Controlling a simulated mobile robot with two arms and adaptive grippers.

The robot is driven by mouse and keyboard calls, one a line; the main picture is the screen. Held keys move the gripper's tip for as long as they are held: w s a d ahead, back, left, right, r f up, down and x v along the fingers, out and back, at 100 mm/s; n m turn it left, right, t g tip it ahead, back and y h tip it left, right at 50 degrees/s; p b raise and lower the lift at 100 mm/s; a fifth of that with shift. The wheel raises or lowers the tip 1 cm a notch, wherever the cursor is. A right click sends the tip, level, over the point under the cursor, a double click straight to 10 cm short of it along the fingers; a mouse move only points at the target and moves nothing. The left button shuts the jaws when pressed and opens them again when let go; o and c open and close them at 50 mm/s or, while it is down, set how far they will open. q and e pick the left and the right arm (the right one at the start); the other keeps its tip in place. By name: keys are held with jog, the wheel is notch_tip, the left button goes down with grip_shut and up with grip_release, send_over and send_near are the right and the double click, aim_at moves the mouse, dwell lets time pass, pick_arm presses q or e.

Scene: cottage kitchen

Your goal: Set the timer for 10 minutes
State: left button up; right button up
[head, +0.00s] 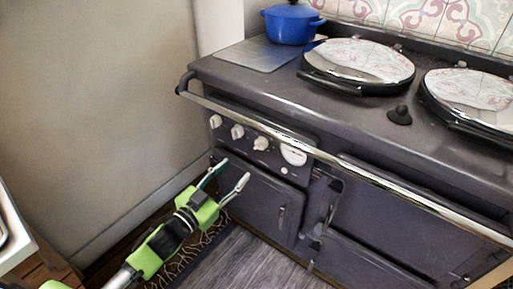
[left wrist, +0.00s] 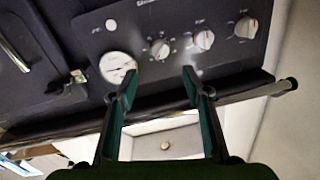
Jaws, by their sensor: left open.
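The dark stove's control panel (head: 250,146) has a row of three pale knobs, at left (head: 215,121), middle (head: 237,131) and right (head: 261,143). A round white gauge (head: 293,155) sits to their right. Which of them is the timer cannot be told; the markings are too small to read. My left gripper (head: 234,171) is open and empty, in front of and below the panel. In the left wrist view its fingertips (left wrist: 155,74) appear on either side of one knob (left wrist: 160,49), with the gauge (left wrist: 117,66) near the left finger; contact cannot be confirmed.
A chrome rail (head: 330,160) runs along the stove's front above the panel. Oven doors (head: 265,200) lie below. A blue pot (head: 291,23) and two round lids (head: 358,60) are on top.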

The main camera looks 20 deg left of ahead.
aim_at(260, 144)
pick_arm(q)
jog(key=b+x, duration=0.1)
jog(key=x, duration=1.1)
jog(key=shift+w, duration=0.35)
pick_arm(e)
jog(key=shift+w+a+r, duration=0.1)
jog(key=shift+w+r, duration=0.25)
jog(key=shift+r, duration=0.35)
jog(key=shift+w+r, duration=0.4)
jog(key=shift+r, duration=0.25)
jog(key=shift+w+a+r, duration=0.1)
jog(key=shift+w+r, duration=0.25)
jog(key=shift+r, duration=0.35)
pick_arm(q)
jog(key=c, duration=1.1)
